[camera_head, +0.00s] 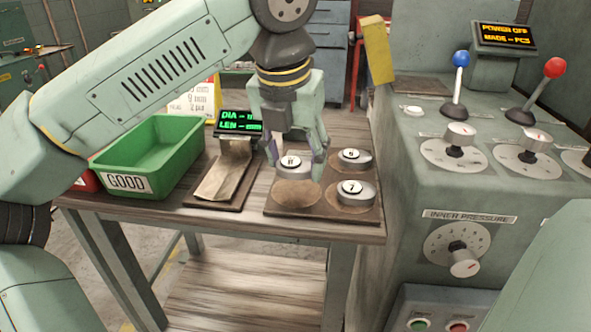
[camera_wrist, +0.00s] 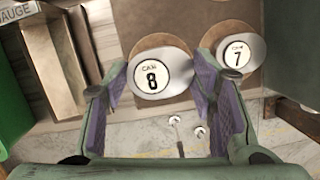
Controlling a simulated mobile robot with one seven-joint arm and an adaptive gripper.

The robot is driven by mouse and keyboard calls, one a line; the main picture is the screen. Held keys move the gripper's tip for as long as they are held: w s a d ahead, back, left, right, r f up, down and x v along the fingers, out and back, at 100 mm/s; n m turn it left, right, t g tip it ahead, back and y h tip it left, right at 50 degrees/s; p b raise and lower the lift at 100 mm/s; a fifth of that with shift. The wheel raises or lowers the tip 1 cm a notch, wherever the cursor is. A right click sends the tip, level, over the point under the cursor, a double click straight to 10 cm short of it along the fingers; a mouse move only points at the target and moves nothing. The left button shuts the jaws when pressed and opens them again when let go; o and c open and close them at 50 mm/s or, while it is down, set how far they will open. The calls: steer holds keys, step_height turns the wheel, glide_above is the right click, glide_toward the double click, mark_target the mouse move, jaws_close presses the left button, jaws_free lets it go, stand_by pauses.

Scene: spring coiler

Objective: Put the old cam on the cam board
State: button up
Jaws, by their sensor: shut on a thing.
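My gripper (camera_head: 296,160) is shut on a round grey metal cam (camera_head: 293,167) with a white label on top. In the wrist view the label of this held cam (camera_wrist: 161,75) reads CAM 8, and it sits between the two purple-padded fingers (camera_wrist: 163,82). The cam board (camera_head: 323,208) is a brown board with round tan spots on the table. The held cam appears above the board's left side, and a bare tan spot (camera_head: 297,194) shows just in front of it. Cam 6 (camera_head: 352,160) and cam 7 (camera_head: 355,192) rest on the right spots. Cam 7 also shows in the wrist view (camera_wrist: 240,55).
A gauge (camera_head: 224,175) with a lit DIA/LEN display stands left of the board. A green GOOD bin (camera_head: 155,157) is further left. The grey machine console (camera_head: 470,190) with levers and dials rises close on the right. The table's front edge (camera_head: 220,225) is near the board.

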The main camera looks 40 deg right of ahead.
mark_target(294, 166)
steer(key=shift+s+f, duration=0.1)
steer(key=shift+f, duration=1.6)
steer(key=shift+f, duration=0.3)
steer(key=o, duration=1.3)
steer(key=shift+r, duration=0.1)
steer(key=shift+a+r, duration=0.1)
steer(key=shift+r, duration=0.4)
steer(key=v, duration=1.1)
steer(key=shift+r, duration=0.2)
